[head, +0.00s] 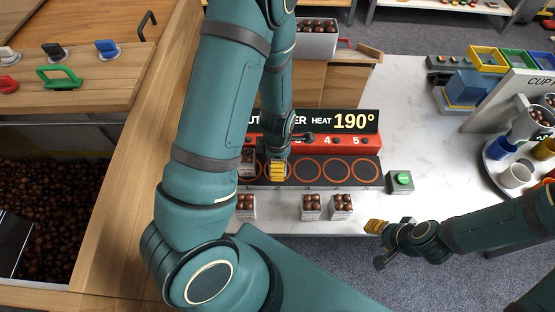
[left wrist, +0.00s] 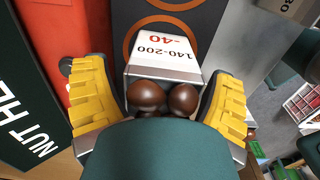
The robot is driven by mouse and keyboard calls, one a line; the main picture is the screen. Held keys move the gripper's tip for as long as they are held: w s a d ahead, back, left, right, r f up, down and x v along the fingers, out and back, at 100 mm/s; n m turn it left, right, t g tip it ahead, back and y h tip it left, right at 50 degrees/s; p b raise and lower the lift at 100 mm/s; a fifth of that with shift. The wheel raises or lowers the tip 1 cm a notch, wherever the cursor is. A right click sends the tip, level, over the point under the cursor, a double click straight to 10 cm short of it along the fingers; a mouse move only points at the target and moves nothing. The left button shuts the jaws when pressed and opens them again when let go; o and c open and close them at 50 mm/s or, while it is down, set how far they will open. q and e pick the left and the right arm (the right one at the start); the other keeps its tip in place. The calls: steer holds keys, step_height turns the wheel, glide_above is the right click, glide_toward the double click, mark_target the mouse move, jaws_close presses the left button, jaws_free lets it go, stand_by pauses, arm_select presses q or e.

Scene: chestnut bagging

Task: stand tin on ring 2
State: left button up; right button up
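In the head view, the dark heater plate (head: 322,184) carries a row of orange rings. My left gripper (head: 278,171) is over ring 2 and covers most of it. In the left wrist view, the yellow fingers (left wrist: 162,100) are against both sides of a labelled tin (left wrist: 165,60) of brown chestnuts. The tin looks upright; whether its base touches the plate is hidden. Ring 3 (left wrist: 130,42) lies bare beside it. Another filled tin (head: 247,168) stands at ring 1. My right gripper (head: 376,227) hangs off the counter's front edge; its finger gap is unclear.
Three chestnut tins (head: 246,213) (head: 311,213) (head: 341,213) stand on the counter in front of the plate. A green-button box (head: 400,182) is right of the plate. The heater's red panel and sign (head: 355,122) rise behind. Rings 3 to 5 are empty.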

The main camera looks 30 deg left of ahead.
stand_by(0.3)
arm_select(q)
step_height(320, 180, up, 12)
steer(key=p, duration=0.4)
steer(key=shift+r, duration=0.2)
steer(key=shift+s, duration=0.15)
stand_by(0.3)
